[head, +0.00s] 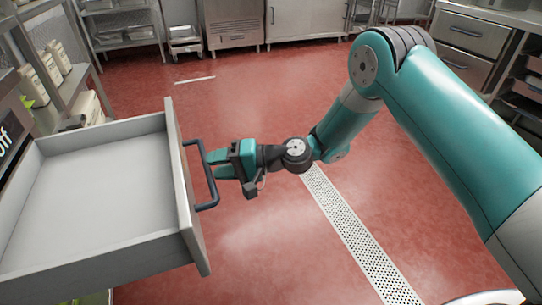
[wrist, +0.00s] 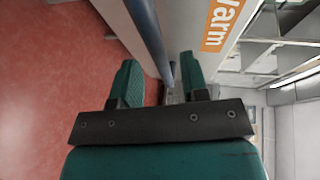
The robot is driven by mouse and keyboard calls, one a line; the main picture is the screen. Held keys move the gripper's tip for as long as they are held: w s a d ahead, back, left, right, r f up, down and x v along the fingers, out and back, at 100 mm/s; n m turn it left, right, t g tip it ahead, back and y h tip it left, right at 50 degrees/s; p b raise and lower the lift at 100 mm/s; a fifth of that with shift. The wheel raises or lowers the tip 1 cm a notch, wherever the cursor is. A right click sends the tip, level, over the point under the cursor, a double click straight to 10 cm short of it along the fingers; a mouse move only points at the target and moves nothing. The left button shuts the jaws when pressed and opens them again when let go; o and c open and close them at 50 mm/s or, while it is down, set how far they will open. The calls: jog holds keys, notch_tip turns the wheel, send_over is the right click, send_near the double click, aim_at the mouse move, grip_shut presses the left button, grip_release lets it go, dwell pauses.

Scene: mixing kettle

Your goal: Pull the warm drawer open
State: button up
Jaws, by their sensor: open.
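The warm drawer (head: 95,250) stands pulled out at the left in the head view, its inside pale grey and empty. An orange label reading "Warm" (wrist: 222,22) shows in the wrist view. The dark bar handle (head: 209,178) is on its front face. My teal gripper (head: 214,164) is at the handle, with its jaws open and the fingers reaching around the bar. In the wrist view, the handle (wrist: 169,75) runs between the two fingers (wrist: 157,70). Whether a finger touches the bar I cannot tell.
A panel reading "Off" (head: 8,135) is at the left edge. Shelves with bottles (head: 48,68) stand behind the drawer. The red floor (head: 260,235) in front of the drawer is clear, with a flush drain grate (head: 350,225). Steel cabinets (head: 305,22) line the back.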

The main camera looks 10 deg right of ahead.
jog(key=p+v, duration=0.1)
jog(key=v, duration=1.3)
jog(key=shift+d+f, duration=0.1)
jog(key=s+r+n+g+h, duration=0.3)
jog(key=s+r+n+h, duration=0.3)
jog(key=s+r, duration=0.6)
jog(key=s+d+r+n+h, duration=0.1)
jog(key=s+d+r+h, duration=0.1)
jog(key=s+d, duration=0.15)
jog(key=s+d+r+t+h, duration=0.1)
jog(key=s+d+h, duration=0.1)
jog(key=s, duration=0.3)
jog(key=s+d+r+n+h, duration=0.1)
jog(key=s+d+r+h, duration=0.1)
jog(key=s, duration=0.2)
notch_tip(320, 180, up, 24)
jog(key=p, duration=2.4)
jog(key=shift+f+y+p, duration=0.2)
jog(key=shift+y+p, duration=0.1)
jog(key=shift+p, duration=0.1)
